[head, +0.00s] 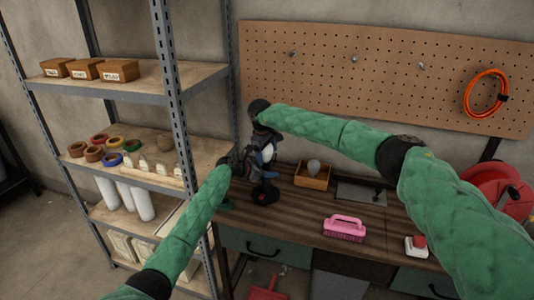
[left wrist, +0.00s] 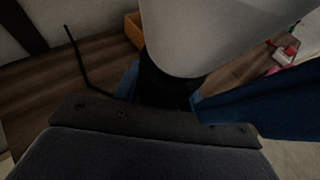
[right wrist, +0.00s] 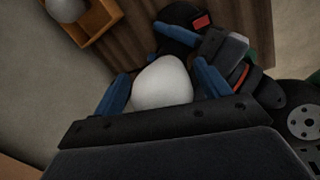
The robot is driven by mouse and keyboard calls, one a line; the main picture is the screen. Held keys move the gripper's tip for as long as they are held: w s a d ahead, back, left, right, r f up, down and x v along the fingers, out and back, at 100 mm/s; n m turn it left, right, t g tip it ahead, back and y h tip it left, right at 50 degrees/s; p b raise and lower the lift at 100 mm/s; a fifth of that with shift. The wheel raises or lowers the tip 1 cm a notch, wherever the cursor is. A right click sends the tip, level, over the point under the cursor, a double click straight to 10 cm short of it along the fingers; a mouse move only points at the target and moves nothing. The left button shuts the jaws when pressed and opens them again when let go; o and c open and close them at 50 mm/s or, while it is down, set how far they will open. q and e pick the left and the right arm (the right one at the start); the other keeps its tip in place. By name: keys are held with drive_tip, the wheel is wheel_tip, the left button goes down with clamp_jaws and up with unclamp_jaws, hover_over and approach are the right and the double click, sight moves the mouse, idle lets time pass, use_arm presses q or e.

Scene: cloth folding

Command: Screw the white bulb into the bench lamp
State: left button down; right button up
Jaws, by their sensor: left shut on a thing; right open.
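The white bulb (right wrist: 162,84) stands between the blue fingers of my right gripper (right wrist: 160,72) in the right wrist view. That gripper is open around it, coming from above. In the left wrist view the bulb (left wrist: 215,35) is large and close, with its lower end at the lamp's black socket (left wrist: 165,88). My left gripper (left wrist: 165,95) is shut on this socket, a blue finger on each side. In the head view the bulb (head: 265,143) is partly hidden by my grippers. The bench lamp's round black base (head: 265,193) stands on the bench. The bulb's thread is hidden.
A wooden box (head: 300,181) with a greyish bulb (head: 313,166) stands right of the lamp. A pink brush (head: 345,228) and a red-button box (head: 416,247) lie nearer the bench front. A metal shelf (head: 170,100) stands close on the left. Bare bench (head: 300,210) lies between lamp and brush.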

drive_tip(key=shift+w+d+v, duration=0.15)
drive_tip(key=shift+w+v, duration=0.05)
drive_tip(key=shift+v, duration=0.9)
drive_tip(key=shift+w+d+v, duration=0.1)
drive_tip(key=shift+w+v, duration=0.1)
drive_tip(key=shift+v, duration=0.9)
drive_tip(key=shift+r, duration=0.1)
drive_tip(key=shift+o, duration=0.4)
